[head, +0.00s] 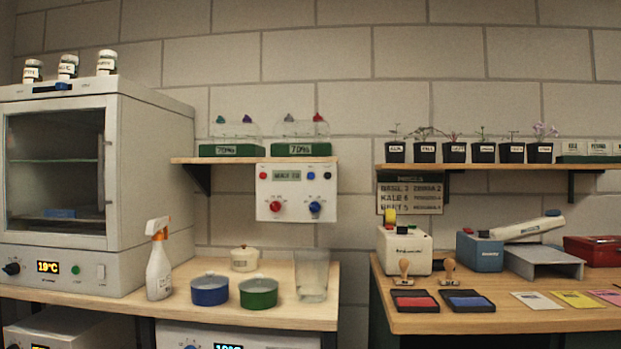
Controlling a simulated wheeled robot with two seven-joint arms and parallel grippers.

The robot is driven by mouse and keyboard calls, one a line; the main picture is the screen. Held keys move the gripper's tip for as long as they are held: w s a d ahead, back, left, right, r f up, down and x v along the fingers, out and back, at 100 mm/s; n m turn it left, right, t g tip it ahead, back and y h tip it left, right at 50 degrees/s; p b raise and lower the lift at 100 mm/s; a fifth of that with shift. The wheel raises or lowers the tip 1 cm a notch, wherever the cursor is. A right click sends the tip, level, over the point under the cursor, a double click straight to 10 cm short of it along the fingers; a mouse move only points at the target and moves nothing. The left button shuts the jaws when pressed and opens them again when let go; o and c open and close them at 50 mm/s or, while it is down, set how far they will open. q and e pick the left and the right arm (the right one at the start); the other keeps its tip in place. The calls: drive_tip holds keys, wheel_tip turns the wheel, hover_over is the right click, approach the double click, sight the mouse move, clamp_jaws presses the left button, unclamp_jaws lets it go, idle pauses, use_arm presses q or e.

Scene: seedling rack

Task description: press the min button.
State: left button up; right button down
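A white control panel (296,216) is mounted on the wall under the middle shelf. It has a small display (287,175) whose text I cannot read surely. Below are a red knob (276,207) and a blue knob (315,208). The labels are too small to read, so I cannot tell which button is min. Neither of my grippers is in view.
An incubator (150,190) stands at left. A spray bottle (159,270), blue pot (209,291), green pot (258,294), cream pot (244,259) and clear beaker (312,280) stand on the left bench below the panel. The right bench (540,318) holds stamps and ink pads.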

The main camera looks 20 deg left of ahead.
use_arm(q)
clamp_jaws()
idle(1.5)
